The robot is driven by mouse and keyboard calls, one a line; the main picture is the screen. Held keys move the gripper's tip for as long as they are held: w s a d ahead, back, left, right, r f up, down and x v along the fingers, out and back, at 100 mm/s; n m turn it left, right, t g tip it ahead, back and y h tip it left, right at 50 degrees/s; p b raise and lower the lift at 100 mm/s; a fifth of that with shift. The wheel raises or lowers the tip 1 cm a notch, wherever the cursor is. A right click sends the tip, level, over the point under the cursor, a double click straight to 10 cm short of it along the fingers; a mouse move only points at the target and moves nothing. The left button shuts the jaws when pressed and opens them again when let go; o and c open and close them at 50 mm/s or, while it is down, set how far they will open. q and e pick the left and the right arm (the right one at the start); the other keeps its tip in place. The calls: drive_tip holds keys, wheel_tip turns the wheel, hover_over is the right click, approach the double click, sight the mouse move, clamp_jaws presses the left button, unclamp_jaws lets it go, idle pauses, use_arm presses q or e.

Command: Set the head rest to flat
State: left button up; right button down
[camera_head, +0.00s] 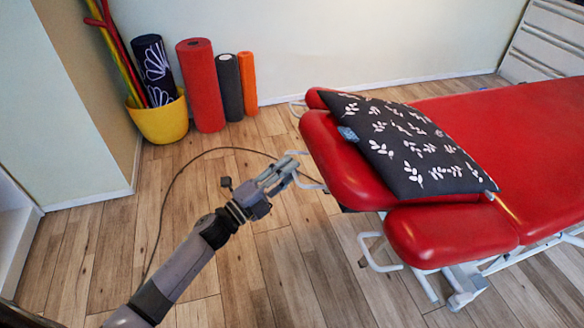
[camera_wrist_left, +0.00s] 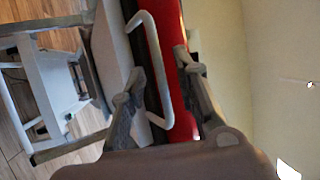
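The red head rest (camera_head: 345,165) is at the near left end of the treatment table (camera_head: 540,130). Its exact angle is hard to tell. A dark pillow with white leaf prints (camera_head: 410,140) lies over it. A white bar handle (camera_head: 313,185) sticks out from the head rest's end. My left gripper (camera_head: 290,172) is at that handle, with its fingers apart. In the left wrist view the handle (camera_wrist_left: 155,65) shows between the open fingers (camera_wrist_left: 160,72), with the red padding behind it; contact cannot be told. My right gripper is out of view.
A red side pad (camera_head: 450,235) with a white loop handle (camera_head: 372,255) below it is on the table's near side. A yellow bucket (camera_head: 160,120) and rolled mats (camera_head: 202,85) stand by the wall. A thin cable (camera_head: 165,195) lies on the wooden floor, which is otherwise mostly clear.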

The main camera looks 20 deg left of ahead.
use_arm(q)
drive_tip(key=shift+x, duration=0.8)
drive_tip(key=shift+c, duration=0.3)
